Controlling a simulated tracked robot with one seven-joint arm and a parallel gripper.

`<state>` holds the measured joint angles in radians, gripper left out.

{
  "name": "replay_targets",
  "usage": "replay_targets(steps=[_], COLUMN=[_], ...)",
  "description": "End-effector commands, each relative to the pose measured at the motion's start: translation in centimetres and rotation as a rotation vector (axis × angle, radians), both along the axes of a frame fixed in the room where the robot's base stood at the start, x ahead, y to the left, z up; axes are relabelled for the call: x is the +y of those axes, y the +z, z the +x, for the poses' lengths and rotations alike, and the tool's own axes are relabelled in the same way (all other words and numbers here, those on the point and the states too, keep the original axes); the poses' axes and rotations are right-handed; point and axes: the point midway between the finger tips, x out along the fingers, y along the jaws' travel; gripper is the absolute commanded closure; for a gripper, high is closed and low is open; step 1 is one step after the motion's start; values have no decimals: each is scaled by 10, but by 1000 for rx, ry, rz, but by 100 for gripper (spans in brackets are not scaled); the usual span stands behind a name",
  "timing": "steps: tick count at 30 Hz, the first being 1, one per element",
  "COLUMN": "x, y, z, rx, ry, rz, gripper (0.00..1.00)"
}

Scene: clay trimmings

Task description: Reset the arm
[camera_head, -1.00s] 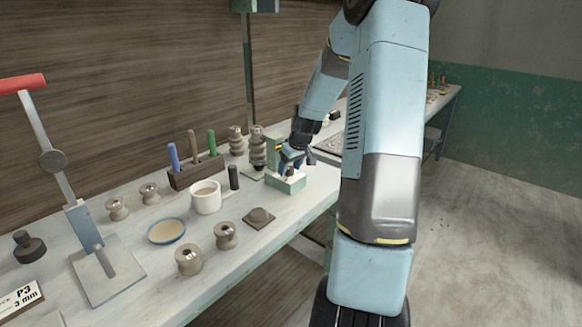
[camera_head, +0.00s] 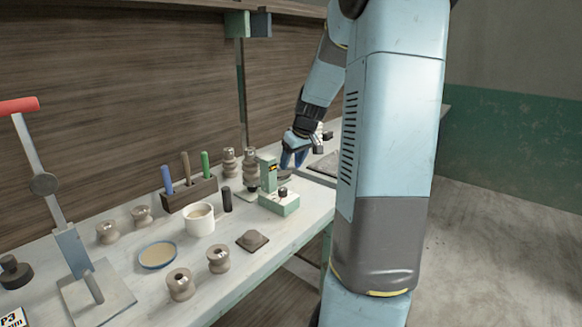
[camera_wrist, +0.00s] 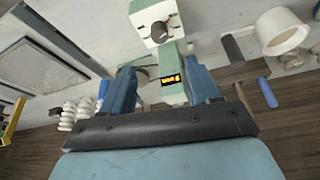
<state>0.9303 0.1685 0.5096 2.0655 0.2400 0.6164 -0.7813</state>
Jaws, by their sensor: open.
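My gripper (camera_head: 294,152) is at the end of my pale blue arm, above the bench (camera_head: 228,290) and just behind a small pale green device (camera_head: 280,203) with a dark knob. In the wrist view my gripper (camera_wrist: 165,85) shows two blue fingers spread apart with nothing held between them. The green device (camera_wrist: 158,28), with its lit yellow display, shows ahead of and between the fingers, apart from them as far as I can tell. Part of the bench is hidden behind my arm in the head view.
A tool block (camera_head: 190,193) with coloured handles, a white mug (camera_head: 200,222), a dark cylinder (camera_head: 227,199) and stacked insulator-like pieces (camera_head: 230,163) stand left of the device. A blue-rimmed dish (camera_head: 158,255) and several spools (camera_head: 180,285) lie nearer. A lever press (camera_head: 72,245) stands far left.

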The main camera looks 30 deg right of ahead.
Motion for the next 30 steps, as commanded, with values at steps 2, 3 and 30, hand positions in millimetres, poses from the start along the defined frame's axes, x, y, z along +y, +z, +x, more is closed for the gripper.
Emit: replay_targets(steps=[2,3,30], x=[0,0,88], y=[1,2,52], z=[-1,-1,-53], rx=[0,0,27], ry=[0,0,-18], rz=[0,0,-80], gripper=[39,39,39])
